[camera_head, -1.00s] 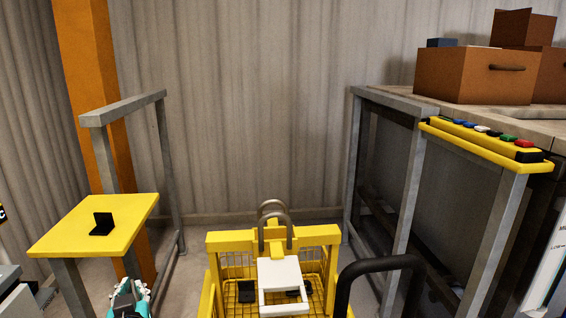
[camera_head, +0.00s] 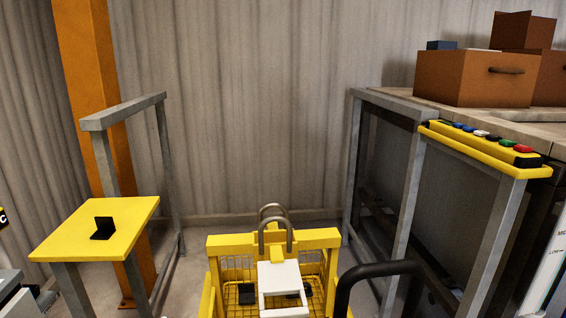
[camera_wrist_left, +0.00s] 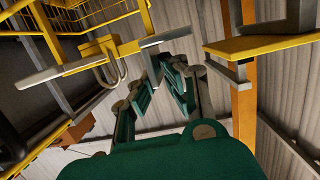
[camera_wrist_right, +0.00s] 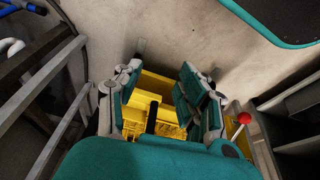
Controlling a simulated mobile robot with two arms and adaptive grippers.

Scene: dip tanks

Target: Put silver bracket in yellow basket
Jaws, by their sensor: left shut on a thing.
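The yellow basket (camera_head: 330,238) stands at the bottom middle of the head view, with a grey looped handle and dark pieces (camera_head: 246,293) inside. In the left wrist view my left gripper (camera_wrist_left: 160,78) is shut on a grey metal piece, apparently the silver bracket (camera_wrist_left: 152,66); the fingers partly hide it. The basket's mesh (camera_wrist_left: 85,14) shows beyond, at upper left. My left gripper is out of the head view. In the right wrist view my right gripper (camera_wrist_right: 155,90) has its fingers apart and nothing held, with the yellow basket (camera_wrist_right: 155,85) beyond them.
A yellow-topped stand (camera_head: 65,240) at left bears a black bracket (camera_head: 104,229). A grey rail frame stands behind it. At right are a workbench with brown boxes (camera_head: 485,78) and a yellow button panel (camera_head: 480,148). A black curved bar (camera_head: 375,270) stands right of the basket.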

